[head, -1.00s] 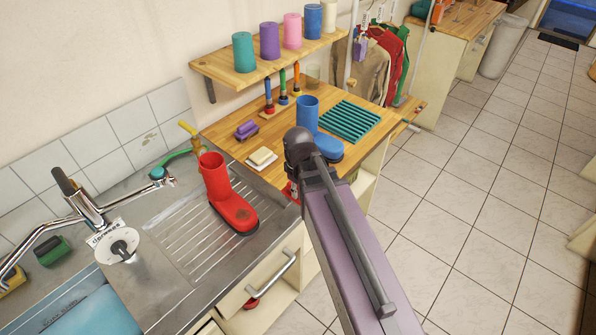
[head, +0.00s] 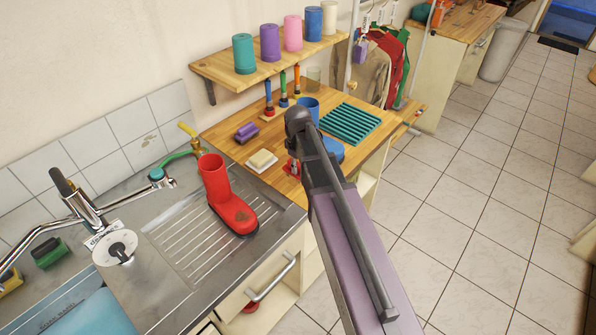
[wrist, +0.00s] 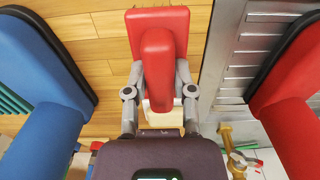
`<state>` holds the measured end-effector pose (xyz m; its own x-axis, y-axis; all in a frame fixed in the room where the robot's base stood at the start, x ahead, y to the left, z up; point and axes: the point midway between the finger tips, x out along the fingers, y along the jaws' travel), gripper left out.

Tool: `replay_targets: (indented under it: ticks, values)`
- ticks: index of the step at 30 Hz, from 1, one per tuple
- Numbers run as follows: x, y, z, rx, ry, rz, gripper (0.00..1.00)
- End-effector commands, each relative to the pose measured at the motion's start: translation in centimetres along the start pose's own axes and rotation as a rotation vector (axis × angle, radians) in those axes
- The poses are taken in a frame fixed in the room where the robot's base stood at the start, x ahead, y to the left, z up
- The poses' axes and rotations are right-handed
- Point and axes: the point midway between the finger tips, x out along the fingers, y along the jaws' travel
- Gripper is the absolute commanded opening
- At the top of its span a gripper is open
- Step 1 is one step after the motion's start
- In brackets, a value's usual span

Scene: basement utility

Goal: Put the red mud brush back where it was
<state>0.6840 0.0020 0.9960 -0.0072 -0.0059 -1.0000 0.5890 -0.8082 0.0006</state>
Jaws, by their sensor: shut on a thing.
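The red mud brush (wrist: 165,50) is held between the fingers of my gripper (wrist: 160,92) in the wrist view. My gripper is shut on it, over the wooden worktop. In the head view, only a small red part of the brush (head: 291,168) shows beside my arm. My arm hides most of the gripper there. Beyond it stand upright handled tools in blue, green and orange (head: 283,91) in a small wooden holder at the back of the worktop.
A red boot (head: 229,197) stands on the steel drainer, left of my gripper. A blue boot (head: 309,106) stands partly hidden behind my arm. A teal ribbed mat (head: 350,122), a purple brush (head: 246,132) and a cream block on a white dish (head: 262,161) lie on the worktop.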

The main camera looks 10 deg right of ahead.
Motion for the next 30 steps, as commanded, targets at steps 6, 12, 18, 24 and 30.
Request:
replay_targets:
  ticks: [6, 12, 18, 24, 30]
  values:
    - [0.1, 0.4, -0.4, 0.001, 0.000, 0.000, 0.00]
    - [1.2, 1.1, -0.9, 0.001, 0.000, 0.000, 0.00]
    - [2.9, 1.0, -0.9, 0.001, 0.000, 0.000, 0.00]
    - [3.7, 1.1, -0.9, 0.001, 0.000, 0.000, 0.00]
    - [3.6, 1.1, -0.8, 0.001, 0.000, 0.000, 0.00]
